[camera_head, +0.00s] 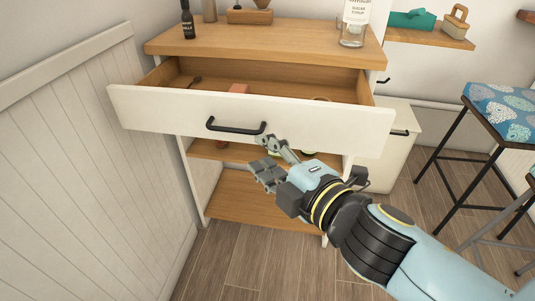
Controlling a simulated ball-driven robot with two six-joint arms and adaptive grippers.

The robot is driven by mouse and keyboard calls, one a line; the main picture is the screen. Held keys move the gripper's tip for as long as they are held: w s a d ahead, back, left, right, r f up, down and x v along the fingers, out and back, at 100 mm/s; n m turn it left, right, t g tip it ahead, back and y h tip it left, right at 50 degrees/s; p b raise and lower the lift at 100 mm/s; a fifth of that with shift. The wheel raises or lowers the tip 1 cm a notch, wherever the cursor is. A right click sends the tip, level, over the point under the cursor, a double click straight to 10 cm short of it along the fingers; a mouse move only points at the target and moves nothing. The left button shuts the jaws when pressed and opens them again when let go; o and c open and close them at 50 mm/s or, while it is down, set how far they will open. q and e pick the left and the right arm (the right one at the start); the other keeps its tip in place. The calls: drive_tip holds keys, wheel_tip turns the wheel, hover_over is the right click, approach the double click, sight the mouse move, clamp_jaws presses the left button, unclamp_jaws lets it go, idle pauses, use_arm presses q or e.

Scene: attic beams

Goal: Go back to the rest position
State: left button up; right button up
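My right gripper (266,158) is in front of the cabinet, just below the front of an open drawer (250,117). Its fingers are spread apart with nothing seen between them. The drawer's black handle (236,128) is up and to the left of the fingers, and the gripper is not around it. My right arm comes in from the lower right. My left gripper is not in view.
The wooden cabinet top (265,37) holds a dark bottle (188,20) and a clear syrup bottle (354,24). Small items lie in the drawer. Patterned stools (500,108) stand at right. A panelled wall (85,150) is close at left. Floor (230,262) is clear in front.

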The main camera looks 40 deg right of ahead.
drive_tip(key=shift+s, duration=0.1)
idle(0.5)
drive_tip(key=s+d+f+m+g, duration=0.2)
drive_tip(key=s+f+m+g, duration=0.15)
drive_tip(key=f, duration=1.25)
drive_tip(key=s+d+f+m+g, duration=0.1)
drive_tip(key=s+f+m+g, duration=0.3)
drive_tip(key=f, duration=1.1)
drive_tip(key=s+d+f+m+g, duration=0.1)
drive_tip(key=s+f+m+g, duration=0.3)
drive_tip(key=s, duration=1)
drive_tip(key=s+d+f+m+g, duration=0.2)
drive_tip(key=s+f+m+g, duration=0.2)
drive_tip(key=s+f, duration=0.7)
drive_tip(key=s, duration=0.3)
drive_tip(key=shift+s, duration=0.4)
